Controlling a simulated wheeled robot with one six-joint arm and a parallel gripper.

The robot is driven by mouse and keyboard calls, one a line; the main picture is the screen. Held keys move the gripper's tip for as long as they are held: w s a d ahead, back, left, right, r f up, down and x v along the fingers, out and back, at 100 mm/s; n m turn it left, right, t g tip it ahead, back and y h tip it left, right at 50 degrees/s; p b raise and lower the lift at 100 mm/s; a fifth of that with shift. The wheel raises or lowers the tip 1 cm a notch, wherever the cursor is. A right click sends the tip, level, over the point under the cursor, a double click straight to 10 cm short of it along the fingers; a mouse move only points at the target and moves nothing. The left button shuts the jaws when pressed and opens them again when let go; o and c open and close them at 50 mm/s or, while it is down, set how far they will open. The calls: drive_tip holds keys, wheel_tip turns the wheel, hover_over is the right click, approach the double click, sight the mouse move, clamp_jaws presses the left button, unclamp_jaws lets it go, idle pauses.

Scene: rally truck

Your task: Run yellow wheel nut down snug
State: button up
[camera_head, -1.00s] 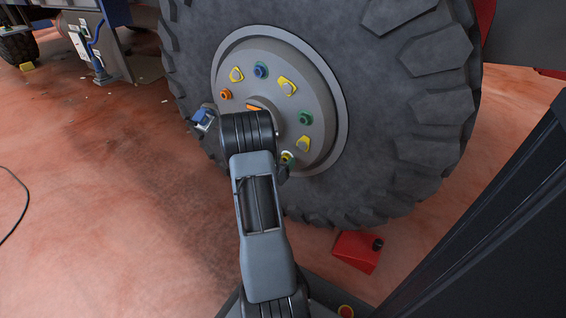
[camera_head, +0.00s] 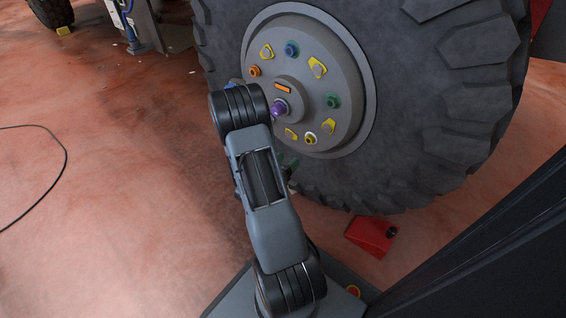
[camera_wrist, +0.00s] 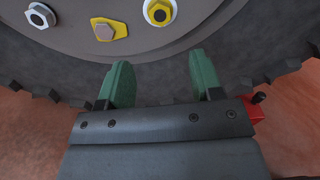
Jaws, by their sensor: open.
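The yellow wheel nut (camera_head: 310,138) sits at the lower part of the grey wheel hub (camera_head: 345,65), seated on its face. How far the nut is screwed in cannot be told.
Yellow tags (camera_wrist: 104,29) lie between the nuts. Blue (camera_head: 291,49), orange (camera_head: 254,71), green (camera_head: 333,101) and purple (camera_head: 280,107) nuts are on the hub. A silver nut (camera_wrist: 39,15) shows at the wrist view's left. A red block (camera_head: 371,236) stands below the tyre (camera_head: 450,110).

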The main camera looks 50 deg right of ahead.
drive_tip(key=shift+a, duration=1)
